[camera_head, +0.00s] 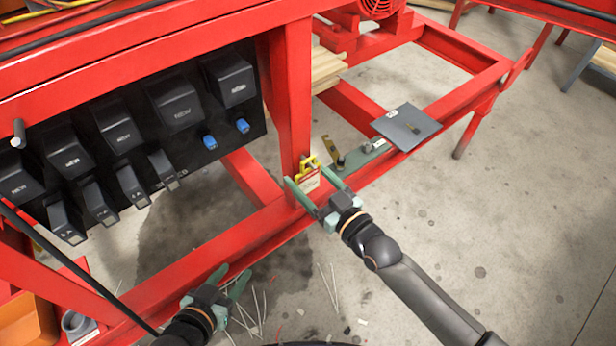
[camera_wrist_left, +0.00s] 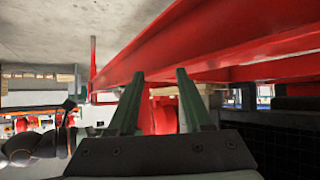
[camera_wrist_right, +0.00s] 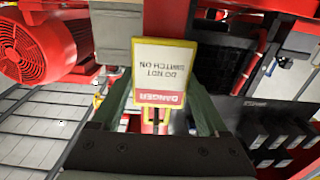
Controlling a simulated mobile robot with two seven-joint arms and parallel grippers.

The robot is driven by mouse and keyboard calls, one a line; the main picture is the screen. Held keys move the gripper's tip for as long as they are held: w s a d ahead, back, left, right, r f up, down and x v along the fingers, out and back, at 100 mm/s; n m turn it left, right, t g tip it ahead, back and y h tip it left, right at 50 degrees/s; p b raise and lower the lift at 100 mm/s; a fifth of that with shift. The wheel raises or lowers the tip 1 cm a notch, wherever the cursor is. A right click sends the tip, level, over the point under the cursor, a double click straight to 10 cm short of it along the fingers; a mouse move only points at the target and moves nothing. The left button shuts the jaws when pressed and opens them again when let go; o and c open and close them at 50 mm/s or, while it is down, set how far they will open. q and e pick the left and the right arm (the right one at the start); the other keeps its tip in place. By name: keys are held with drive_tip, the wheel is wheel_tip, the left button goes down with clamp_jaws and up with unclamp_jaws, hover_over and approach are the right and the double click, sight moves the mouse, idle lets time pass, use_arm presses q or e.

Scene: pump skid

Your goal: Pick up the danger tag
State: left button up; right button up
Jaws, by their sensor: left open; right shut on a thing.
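The danger tag (camera_wrist_right: 161,72) is a white card with a yellow edge and a red DANGER band, upside down in the right wrist view. In the head view the tag (camera_head: 308,184) is small, in front of the red post. My right gripper (camera_head: 307,178) is shut on the tag, with the tag between its green fingers, which also show in the right wrist view (camera_wrist_right: 160,102). A yellow piece (camera_head: 308,163) sits at the tag's end. My left gripper (camera_head: 231,278) is open and empty, low beside the red beam; its fingers show in the left wrist view (camera_wrist_left: 160,78).
A black panel (camera_head: 222,143) with several black boxes and two blue parts is at the left. A grey plate (camera_head: 406,126) lies on the red frame (camera_head: 360,175) at the right. Loose sticks (camera_head: 328,285) lie on the concrete floor, which is mostly clear at the right.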

drive_tip(key=c, duration=0.7)
use_arm(q)
drive_tip(key=shift+f, duration=0.1)
drive_tip(key=shift+s, duration=0.1)
use_arm(e)
drive_tip(key=shift+r, duration=0.15)
drive_tip(key=shift+r, duration=0.2)
drive_tip(key=shift+r+p, duration=0.45)
drive_tip(key=shift+r, duration=0.15)
use_arm(q)
drive_tip(key=shift+s+d+f+g+p, duration=0.2)
drive_tip(key=shift+s+g+p, duration=0.2)
drive_tip(key=shift+s+p, duration=0.15)
drive_tip(key=shift+s+d+f+g+p, duration=0.1)
drive_tip(key=shift+s+d+g+p, duration=0.05)
drive_tip(key=shift+s+g+p, duration=0.3)
use_arm(e)
drive_tip(key=v, duration=1.8)
